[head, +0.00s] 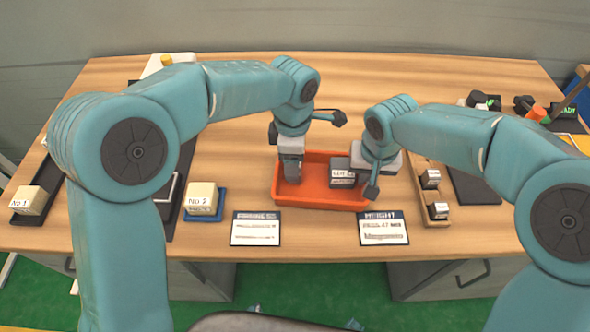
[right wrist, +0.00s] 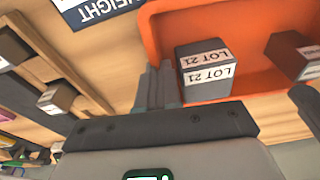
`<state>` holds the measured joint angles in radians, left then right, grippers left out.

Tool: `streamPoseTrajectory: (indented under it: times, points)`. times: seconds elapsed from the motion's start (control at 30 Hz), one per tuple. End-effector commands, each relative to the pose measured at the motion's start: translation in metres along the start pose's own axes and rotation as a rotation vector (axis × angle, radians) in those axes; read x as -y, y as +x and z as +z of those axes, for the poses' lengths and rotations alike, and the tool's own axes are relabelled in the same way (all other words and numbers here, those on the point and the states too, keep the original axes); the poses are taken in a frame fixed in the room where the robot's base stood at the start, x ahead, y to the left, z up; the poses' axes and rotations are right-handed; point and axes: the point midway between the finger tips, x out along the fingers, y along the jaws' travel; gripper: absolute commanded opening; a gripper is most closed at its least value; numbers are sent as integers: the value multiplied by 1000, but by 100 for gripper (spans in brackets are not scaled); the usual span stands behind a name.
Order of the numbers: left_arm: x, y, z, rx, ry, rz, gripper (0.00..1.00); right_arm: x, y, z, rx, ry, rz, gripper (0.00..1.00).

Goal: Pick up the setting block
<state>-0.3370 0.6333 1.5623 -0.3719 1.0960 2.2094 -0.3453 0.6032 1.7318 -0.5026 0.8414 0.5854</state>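A dark grey block with a white LOT label (head: 342,173) sits in the orange tray. In the right wrist view this block (right wrist: 205,72) reads "LOT 21" upside down. My right gripper (head: 375,175) is at the tray's right end beside it. Its fingers stand wide apart in the right wrist view, with the block in front of the gap and no grip on it. A second labelled dark block (right wrist: 292,57) is in the tray. My left gripper (head: 291,170) points down into the tray's left part; whether it holds anything is unclear.
The orange tray (head: 320,198) is mid-table. A wooden rack (head: 436,218) with dark blocks stands right of it. Two printed cards (head: 255,228) (head: 384,228) lie in front. A pale "No 2" block (head: 201,198) is on a blue base at left, a "No 1" block (head: 33,201) farther left.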

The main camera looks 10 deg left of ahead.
Motion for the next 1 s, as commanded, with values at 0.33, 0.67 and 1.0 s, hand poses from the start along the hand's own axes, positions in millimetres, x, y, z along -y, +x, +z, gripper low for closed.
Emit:
streamPoseTrajectory:
  times: [0.33,0.67,1.0]
  points:
    - [-2,46,4,0,1,-1,62,0,-1,0,-2,1,-1,0]
    - [-2,47,4,1,2,0,29,0,-1,0,-2,0,-1,0]
    - [-3,46,4,1,2,2,0,0,-1,0,-2,1,-1,0]
